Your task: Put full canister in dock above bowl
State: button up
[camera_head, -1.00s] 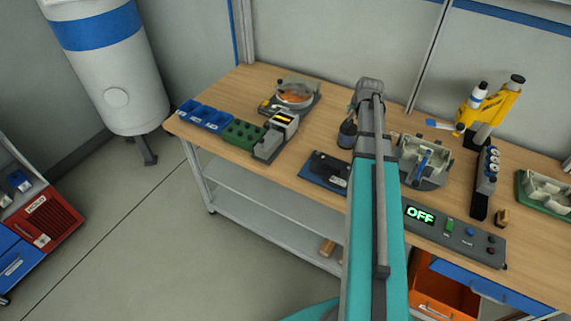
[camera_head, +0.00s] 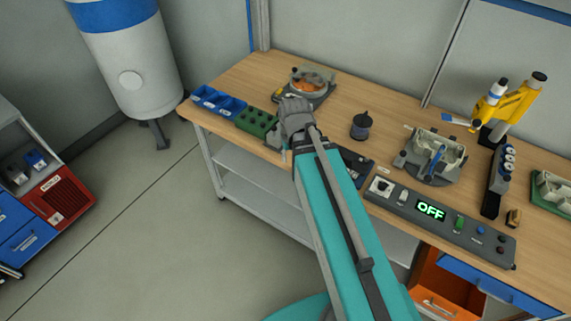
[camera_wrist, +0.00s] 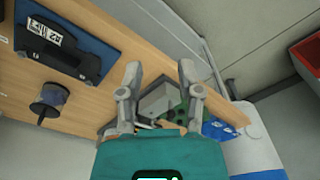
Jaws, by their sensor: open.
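My gripper (camera_head: 295,112) is open over the left part of the bench. The wrist view shows its fingers (camera_wrist: 160,74) apart, with a grey box-shaped unit (camera_wrist: 158,102) below and between them; I cannot tell any contact. A round bowl (camera_head: 309,82) with orange contents sits on a dark base just behind the gripper in the head view. A dark, knobbed cylinder (camera_head: 361,126) stands upright to the right of the gripper; it also shows in the wrist view (camera_wrist: 50,98). I cannot tell whether it is the full canister. No dock is clearly made out; my arm hides part of this area.
A green block with holes (camera_head: 256,122) and blue bins (camera_head: 218,101) stand left of the gripper. A control box reading OFF (camera_head: 431,210), a grey fixture (camera_head: 432,156) and a yellow device (camera_head: 513,104) stand to the right. Bare bench lies around the dark cylinder.

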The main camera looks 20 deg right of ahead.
jog(key=s+a+n, duration=0.1)
jog(key=s+a, duration=0.1)
jog(key=shift+s+a+g, duration=0.3)
jog(key=shift+s+a, duration=0.05)
jog(key=shift+o, duration=0.5)
notch_tip(320, 180, down, 2)
jog(key=shift+f+b, duration=0.25)
jog(key=shift+b, duration=1)
